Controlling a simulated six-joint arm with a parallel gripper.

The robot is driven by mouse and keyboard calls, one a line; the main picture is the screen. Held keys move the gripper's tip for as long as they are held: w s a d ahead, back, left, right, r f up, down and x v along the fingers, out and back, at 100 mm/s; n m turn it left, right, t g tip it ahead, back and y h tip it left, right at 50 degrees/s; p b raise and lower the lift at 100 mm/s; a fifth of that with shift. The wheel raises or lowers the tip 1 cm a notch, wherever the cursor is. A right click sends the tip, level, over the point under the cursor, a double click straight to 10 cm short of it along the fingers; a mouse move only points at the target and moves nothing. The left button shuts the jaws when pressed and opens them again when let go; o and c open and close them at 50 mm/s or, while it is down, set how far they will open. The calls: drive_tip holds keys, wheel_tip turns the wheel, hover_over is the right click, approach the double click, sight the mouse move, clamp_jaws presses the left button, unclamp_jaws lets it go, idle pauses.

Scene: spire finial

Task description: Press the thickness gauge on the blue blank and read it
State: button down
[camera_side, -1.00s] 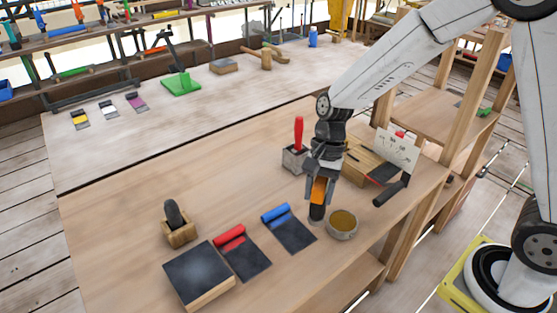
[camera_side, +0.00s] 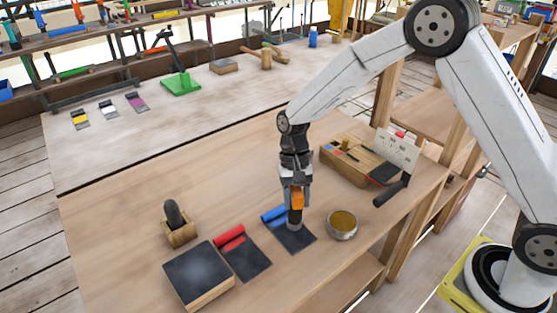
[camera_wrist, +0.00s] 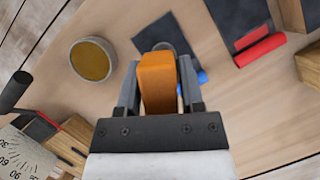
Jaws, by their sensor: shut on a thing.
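My gripper (camera_side: 295,188) is shut on the thickness gauge (camera_side: 297,199), an orange block with a grey round foot. It also shows orange between my fingers in the wrist view (camera_wrist: 158,84). The blue blank (camera_side: 292,239) is a dark flat sheet with a blue rolled end, lying on the bench. The gauge is upright over this sheet, its foot at or just above the surface; I cannot tell if they touch. In the wrist view the gauge partly hides the blue blank (camera_wrist: 158,32). A white dial board (camera_side: 398,150) stands at right; its reading is unclear.
The red blank (camera_side: 246,260) lies to the left, beside a dark-topped block (camera_side: 198,277). A round tin (camera_side: 342,225) stands close on the right. A wooden holder with a dark knob (camera_side: 178,225) is at left.

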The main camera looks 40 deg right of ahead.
drive_tip(key=shift+f, duration=0.15)
drive_tip(key=shift+f, duration=1.55)
drive_tip(key=shift+f, duration=0.1)
drive_tip(key=shift+c, duration=0.7)
unclamp_jaws()
drive_tip(key=shift+v, duration=3.95)
drive_tip(key=shift+s+d, duration=0.1)
drive_tip(key=shift+s, duration=0.05)
